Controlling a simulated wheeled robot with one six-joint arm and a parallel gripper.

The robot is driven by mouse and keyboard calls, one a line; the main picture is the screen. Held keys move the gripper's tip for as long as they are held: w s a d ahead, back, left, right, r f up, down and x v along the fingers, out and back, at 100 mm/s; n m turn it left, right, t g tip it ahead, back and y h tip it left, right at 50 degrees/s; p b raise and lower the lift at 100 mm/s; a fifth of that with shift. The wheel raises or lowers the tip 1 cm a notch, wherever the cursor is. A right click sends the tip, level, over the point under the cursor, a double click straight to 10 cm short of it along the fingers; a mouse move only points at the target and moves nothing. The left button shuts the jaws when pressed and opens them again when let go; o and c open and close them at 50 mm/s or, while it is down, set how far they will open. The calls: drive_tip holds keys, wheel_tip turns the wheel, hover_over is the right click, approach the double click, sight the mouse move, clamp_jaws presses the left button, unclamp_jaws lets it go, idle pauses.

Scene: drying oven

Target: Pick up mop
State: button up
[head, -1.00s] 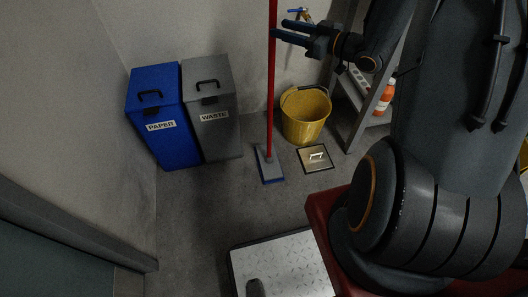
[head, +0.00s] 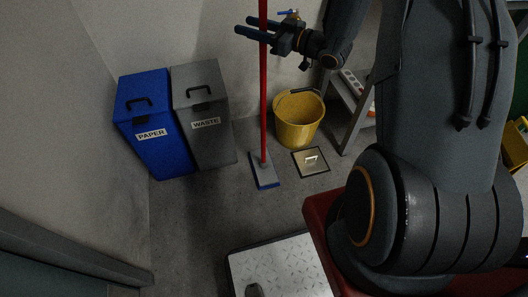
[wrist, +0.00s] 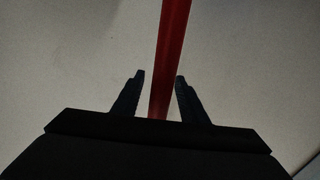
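The mop has a long red handle (head: 263,100) and a flat grey and blue head (head: 264,172) on the floor. It stands upright, and the top of the handle is out of the head view. My gripper (head: 254,27) is open around the upper part of the handle. In the wrist view the red handle (wrist: 169,60) passes between the two dark fingers of my gripper (wrist: 158,77), with a gap on each side. The fingers do not appear to touch it.
A blue paper bin (head: 153,125) and a grey waste bin (head: 204,115) stand left of the mop. A yellow bucket (head: 298,120) and a shelf rack (head: 346,112) stand right.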

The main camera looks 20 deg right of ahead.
clamp_jaws()
drive_tip(key=shift+r, duration=0.1)
